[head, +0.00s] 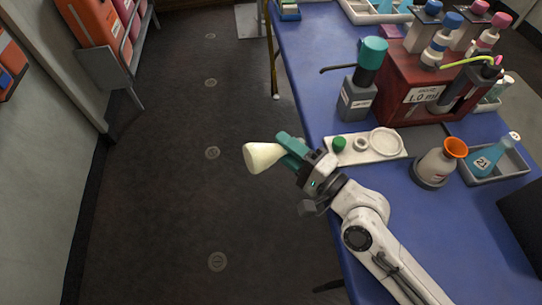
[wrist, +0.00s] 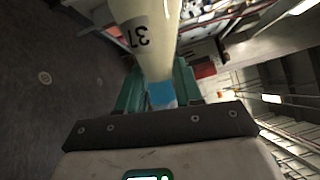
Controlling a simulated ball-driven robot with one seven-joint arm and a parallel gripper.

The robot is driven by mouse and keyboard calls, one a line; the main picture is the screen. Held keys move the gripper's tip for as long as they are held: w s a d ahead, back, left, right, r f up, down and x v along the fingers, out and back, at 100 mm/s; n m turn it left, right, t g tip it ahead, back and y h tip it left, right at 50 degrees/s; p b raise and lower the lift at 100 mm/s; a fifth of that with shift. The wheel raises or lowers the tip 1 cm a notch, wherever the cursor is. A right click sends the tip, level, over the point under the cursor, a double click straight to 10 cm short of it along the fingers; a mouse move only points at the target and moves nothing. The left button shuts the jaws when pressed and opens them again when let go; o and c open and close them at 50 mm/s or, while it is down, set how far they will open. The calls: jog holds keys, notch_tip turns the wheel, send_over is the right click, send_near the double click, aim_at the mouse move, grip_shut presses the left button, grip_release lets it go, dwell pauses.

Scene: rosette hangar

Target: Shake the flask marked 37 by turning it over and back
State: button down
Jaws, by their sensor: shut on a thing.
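The cream flask marked 37 (head: 262,157) is held out past the bench's left edge, above the floor. My gripper (head: 289,147) is shut on its narrow end. The flask lies roughly on its side, with its wide end pointing left, away from my gripper. In the wrist view the flask (wrist: 150,35) rises from between my teal fingers (wrist: 158,90), and the number 37 reads upside down. A blue piece shows between the fingers at the narrow end. The flask's mouth is hidden.
The blue bench (head: 305,45) holds a white tray (head: 375,157), a grey bottle (head: 357,100), a red rack (head: 395,85), an orange-rimmed flask (head: 435,165) and a blue flask marked 21 (head: 485,163). The dark floor (head: 180,200) left of the bench is free. A binder shelf (head: 108,70) stands far left.

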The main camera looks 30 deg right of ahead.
jog(key=shift+r+n+g+p, duration=0.3)
jog(key=shift+r+n+p, duration=0.35)
jog(key=shift+n, duration=0.25)
jog(key=shift+d+f+n+g+h+p, duration=0.1)
jog(key=shift+f+n+g+h+p, duration=0.1)
jog(key=shift+n+p, duration=0.3)
jog(key=shift+d+f+n+g+h+p, duration=0.1)
jog(key=shift+n+g+p, duration=0.1)
jog(key=shift+n+p, duration=0.3)
jog(key=shift+r+n+p, duration=0.4)
jog(key=shift+n+p, duration=0.1)
jog(key=shift+p, duration=0.55)
jog(key=n+h+p, duration=0.1)
jog(key=p, duration=0.1)
jog(key=shift+d+r+n+g+p, duration=0.1)
jog(key=shift+n+g+p, duration=0.2)
jog(key=shift+g+p, duration=0.1)
jog(key=n+h+p, duration=0.1)
jog(key=n+p, duration=0.1)
jog(key=p, duration=0.1)
jog(key=shift+g, duration=0.4)
jog(key=shift+f+n+p, duration=0.35)
jog(key=shift+f+n, duration=0.1)
jog(key=shift+n, duration=0.05)
